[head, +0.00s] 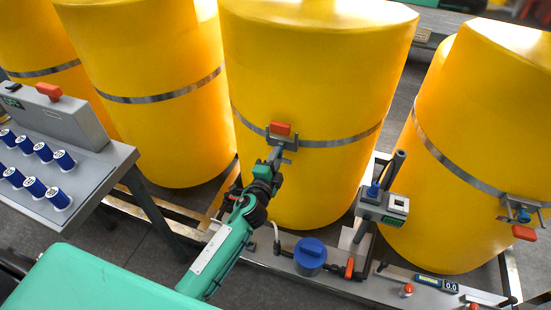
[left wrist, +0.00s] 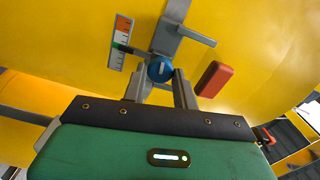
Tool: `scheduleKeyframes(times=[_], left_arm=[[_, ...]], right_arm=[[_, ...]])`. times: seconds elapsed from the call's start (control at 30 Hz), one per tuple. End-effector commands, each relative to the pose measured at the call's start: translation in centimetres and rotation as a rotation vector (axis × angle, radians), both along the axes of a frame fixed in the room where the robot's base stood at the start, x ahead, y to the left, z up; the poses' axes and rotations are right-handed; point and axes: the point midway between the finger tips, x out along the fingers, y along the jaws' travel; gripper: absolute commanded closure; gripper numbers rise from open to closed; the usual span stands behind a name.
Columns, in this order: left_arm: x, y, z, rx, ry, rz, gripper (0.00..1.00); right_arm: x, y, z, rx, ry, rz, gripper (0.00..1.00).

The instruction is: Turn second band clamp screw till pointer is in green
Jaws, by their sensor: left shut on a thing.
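The band clamp (head: 284,143) sits on the steel band of the middle yellow drum (head: 310,75), with an orange-red block (head: 280,128) on it. My left gripper (head: 274,158) reaches it from below. In the left wrist view its fingers (left wrist: 160,88) are shut on the blue clamp screw (left wrist: 160,69), whose head shows a pale slot running roughly upright. My right gripper is out of view.
Another clamp (head: 520,212) with a blue screw is on the right drum (head: 480,130). A grey bench (head: 85,185) with several blue-capped pieces stands left. Below the drums, a rail carries a blue-capped pot (head: 310,254) and a display (head: 437,283).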

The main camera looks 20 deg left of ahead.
Motion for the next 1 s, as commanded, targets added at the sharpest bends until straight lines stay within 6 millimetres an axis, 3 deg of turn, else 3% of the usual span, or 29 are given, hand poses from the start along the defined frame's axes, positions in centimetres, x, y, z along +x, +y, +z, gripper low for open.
scheduleKeyframes(times=[0.4, 0.93, 0.97, 1.0], left_arm=[[-0.03, -0.08, -0.13, 0.172, -0.005, -0.001, 0.94], [-0.04, -0.09, -0.18, 0.19, -0.005, -0.001, 0.94], [-0.04, -0.09, -0.18, 0.19, -0.005, -0.001, 0.65], [-0.04, -0.08, -0.18, 0.19, -0.005, -0.001, 0.57]], right_arm=[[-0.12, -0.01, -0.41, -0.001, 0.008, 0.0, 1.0], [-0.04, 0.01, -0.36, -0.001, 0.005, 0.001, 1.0], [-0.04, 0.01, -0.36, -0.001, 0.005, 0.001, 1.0], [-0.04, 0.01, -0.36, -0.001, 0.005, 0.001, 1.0]])
